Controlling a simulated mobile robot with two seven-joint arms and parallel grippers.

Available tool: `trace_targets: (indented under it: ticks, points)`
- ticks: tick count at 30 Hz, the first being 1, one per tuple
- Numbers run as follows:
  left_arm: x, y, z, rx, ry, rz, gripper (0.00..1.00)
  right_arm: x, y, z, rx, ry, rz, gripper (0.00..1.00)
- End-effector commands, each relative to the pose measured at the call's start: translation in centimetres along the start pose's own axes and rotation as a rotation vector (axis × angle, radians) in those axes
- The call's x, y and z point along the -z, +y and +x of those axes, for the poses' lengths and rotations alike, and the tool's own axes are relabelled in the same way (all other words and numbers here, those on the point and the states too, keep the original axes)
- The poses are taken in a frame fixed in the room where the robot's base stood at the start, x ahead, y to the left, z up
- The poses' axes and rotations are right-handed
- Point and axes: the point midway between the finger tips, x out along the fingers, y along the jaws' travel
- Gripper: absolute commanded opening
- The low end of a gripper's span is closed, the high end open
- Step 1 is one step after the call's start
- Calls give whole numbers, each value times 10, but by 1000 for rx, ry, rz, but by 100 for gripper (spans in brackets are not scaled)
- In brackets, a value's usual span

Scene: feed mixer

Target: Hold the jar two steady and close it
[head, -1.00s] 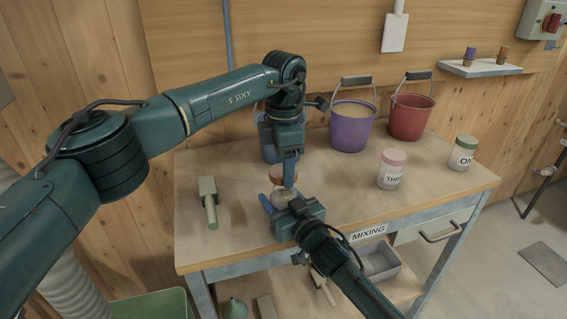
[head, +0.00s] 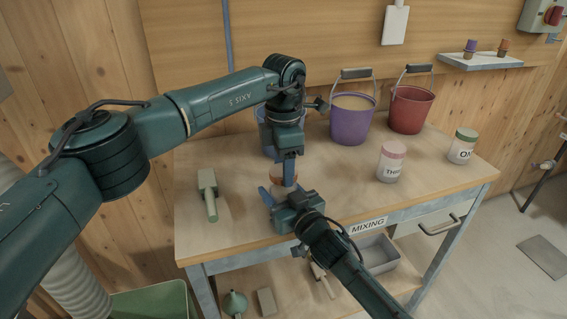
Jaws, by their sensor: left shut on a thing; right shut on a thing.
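Jar two (head: 279,187) stands near the front of the bench, largely hidden by my grippers; its label does not show. An orange-brown lid (head: 278,181) is at its top. My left gripper (head: 286,177) points straight down from above and is shut on the lid. My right gripper (head: 278,194) reaches in from the front right and is shut on the jar's body. The lid looks level, but I cannot tell whether it is seated on the jar.
A pink-lidded jar (head: 390,164) and a green-lidded jar (head: 462,148) stand to the right. Purple (head: 350,127) and red (head: 409,112) buckets stand behind, and a blue bucket (head: 266,139) is partly behind my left gripper. A green-handled tool (head: 209,195) lies left.

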Motion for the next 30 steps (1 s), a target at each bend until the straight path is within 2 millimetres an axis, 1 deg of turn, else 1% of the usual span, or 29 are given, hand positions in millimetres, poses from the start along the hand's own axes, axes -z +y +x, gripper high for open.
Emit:
trace_targets:
  ticks: [14, 15, 18, 20, 23, 30]
  points:
    - [0, 0, 10, 0, 1, -2, 32, 0, 0, 0, 0, -1, 0, 13]
    - [0, 0, 10, 0, 1, -1, 32, 0, 0, 0, 0, -1, 0, 0]
    - [0, 0, 10, -1, 1, 35, 32, 0, 0, 0, 0, -1, 0, 0]
    - [0, 0, 10, -1, 1, 101, 32, 0, 0, 0, 0, -1, 0, 0]
    - [0, 0, 10, -1, 1, 288, 32, -1, 0, 0, 0, -1, 0, 0]
    - [0, 0, 10, -2, 1, 838, 32, -1, 0, 0, 0, -1, 0, 0]
